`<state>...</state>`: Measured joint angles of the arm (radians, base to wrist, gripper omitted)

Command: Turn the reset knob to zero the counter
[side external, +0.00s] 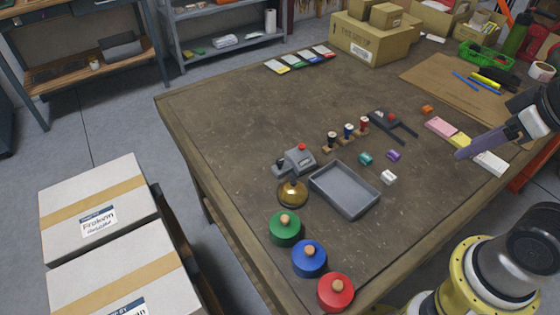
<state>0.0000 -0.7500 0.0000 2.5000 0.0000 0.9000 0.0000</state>
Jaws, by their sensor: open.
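A small grey device (299,159) with a red knob-like top (302,147) stands near the middle left of the table; it looks like the counter, but its display and details are too small to read. A dark device (384,121) with a small red part lies further back to the right, and I cannot tell what it is. My gripper (472,150) is at the right edge, above the table's right side, open and apart from both devices. Nothing shows in it.
A round gold object (292,194) touches or stands close to the grey device. A grey tray (344,207) lies in front. Green (284,235), blue (308,265) and red (335,296) knobbed discs line the front edge. Small spools (348,131) stand behind.

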